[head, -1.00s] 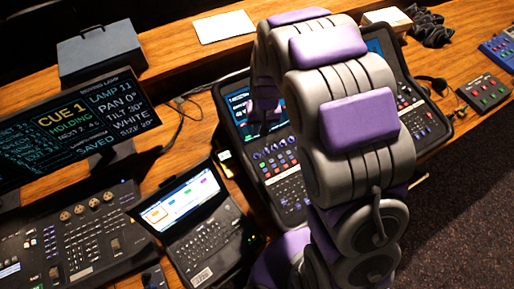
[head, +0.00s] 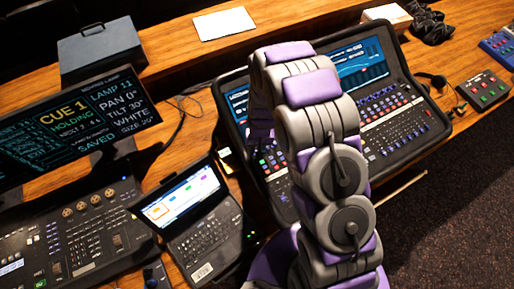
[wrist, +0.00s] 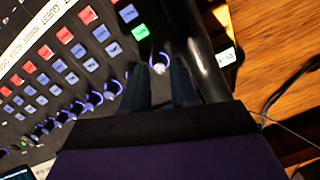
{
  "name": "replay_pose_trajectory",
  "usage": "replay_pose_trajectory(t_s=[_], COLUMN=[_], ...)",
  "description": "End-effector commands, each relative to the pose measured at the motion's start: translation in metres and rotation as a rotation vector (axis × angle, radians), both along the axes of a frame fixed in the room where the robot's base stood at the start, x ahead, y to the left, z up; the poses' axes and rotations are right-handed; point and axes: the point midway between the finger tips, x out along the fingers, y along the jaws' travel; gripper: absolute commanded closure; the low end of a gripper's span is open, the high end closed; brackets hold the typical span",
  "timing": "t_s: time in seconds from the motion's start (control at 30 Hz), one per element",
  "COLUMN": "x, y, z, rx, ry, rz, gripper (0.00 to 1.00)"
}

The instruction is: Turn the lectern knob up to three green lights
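The mixing desk (head: 405,128) stands tilted on the wooden desk, partly hidden by my arm. In the wrist view a row of knobs with blue-lit rings (wrist: 94,100) runs across its panel. The end knob (wrist: 160,64), nearest the panel's edge, sits between my fingertips. I cannot read a lectern label on it, nor make out a column of green lights. My gripper (wrist: 160,74) is open, with a finger on each side of this knob; whether either finger touches it is unclear. In the head view my gripper is hidden behind my arm.
Coloured buttons (wrist: 64,35) lie beside the knobs, with one lit green button (wrist: 140,32) near my fingers. The desk's raised black rim (wrist: 208,65) is close by. A laptop (head: 202,238), a lighting console (head: 70,235) and a monitor (head: 75,125) stand to the left.

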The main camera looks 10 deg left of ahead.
Motion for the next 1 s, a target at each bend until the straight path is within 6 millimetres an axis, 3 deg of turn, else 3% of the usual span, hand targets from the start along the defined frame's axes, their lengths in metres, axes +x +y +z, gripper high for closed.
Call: replay_pose_trajectory(t_s=[0.2, 0.53, 0.83, 1.0], x=[0.0, 0.0, 0.0, 0.0], y=[0.001, 0.001, 0.001, 0.002], z=[-0.013, -0.016, -0.016, -0.016], rx=[0.001, 0.001, 0.0, 0.0], ry=[-0.003, -0.003, -0.003, -0.003], rz=[0.0, 0.0, 0.0, 0.0], gripper=[0.72, 0.72, 1.0, 1.0])
